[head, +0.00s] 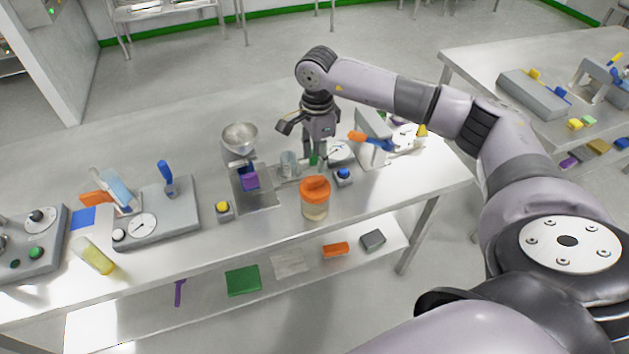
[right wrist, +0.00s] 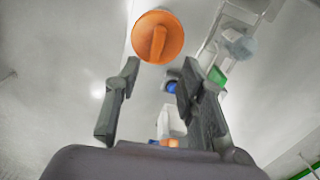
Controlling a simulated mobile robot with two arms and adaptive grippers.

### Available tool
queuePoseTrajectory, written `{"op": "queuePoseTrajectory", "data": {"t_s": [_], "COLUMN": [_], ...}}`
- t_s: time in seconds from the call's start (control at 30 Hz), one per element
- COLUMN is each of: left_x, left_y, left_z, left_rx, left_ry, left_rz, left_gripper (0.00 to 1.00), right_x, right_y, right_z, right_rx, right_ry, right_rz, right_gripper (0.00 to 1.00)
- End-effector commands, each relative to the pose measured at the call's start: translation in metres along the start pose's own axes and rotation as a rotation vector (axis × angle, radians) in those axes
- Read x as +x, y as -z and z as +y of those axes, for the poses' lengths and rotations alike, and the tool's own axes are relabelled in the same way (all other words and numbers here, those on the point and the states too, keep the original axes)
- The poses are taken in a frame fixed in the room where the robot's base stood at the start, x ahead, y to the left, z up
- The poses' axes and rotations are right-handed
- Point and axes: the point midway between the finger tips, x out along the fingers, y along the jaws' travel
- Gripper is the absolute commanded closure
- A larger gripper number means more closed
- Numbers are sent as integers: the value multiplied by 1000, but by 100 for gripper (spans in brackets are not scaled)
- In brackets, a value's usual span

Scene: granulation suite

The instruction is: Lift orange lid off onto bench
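The orange lid (head: 315,187) has a raised bar handle and sits on a clear jar (head: 315,209) with pale contents. The jar stands upright on the bench (head: 375,203) near its front edge. My right gripper (head: 314,158) points down behind the jar, apart from the lid. In the right wrist view the lid (right wrist: 158,37) shows beyond the fingertips, and the right gripper (right wrist: 155,78) is open with nothing between its fingers. My left gripper does not show.
A hopper (head: 240,139) and a yellow button box (head: 223,209) stand left of the jar. Bare bench lies right of the jar.

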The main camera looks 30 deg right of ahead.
Motion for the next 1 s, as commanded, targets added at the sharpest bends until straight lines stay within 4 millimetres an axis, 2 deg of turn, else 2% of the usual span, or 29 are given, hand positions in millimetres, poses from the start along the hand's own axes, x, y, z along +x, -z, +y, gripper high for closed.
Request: {"op": "queuePoseTrajectory", "data": {"t_s": [0.2, 0.43, 0.6, 0.87, 1.0], "left_x": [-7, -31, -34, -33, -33], "left_y": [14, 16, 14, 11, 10], "left_z": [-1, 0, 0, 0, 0], "left_rx": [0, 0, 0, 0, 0], "left_ry": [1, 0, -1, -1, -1], "left_rz": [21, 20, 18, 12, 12], "left_gripper": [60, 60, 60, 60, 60], "right_x": [15, 42, 63, 66, 66], "right_y": [-1, -8, -8, -8, -8], "right_z": [1, 7, 5, 5, 5], "right_rx": [0, 0, 1, 0, 0], "right_ry": [-2, -6, -2, 0, 0], "right_rz": [0, 0, -1, -1, -1], "right_gripper": [63, 63, 63, 63, 73]}}
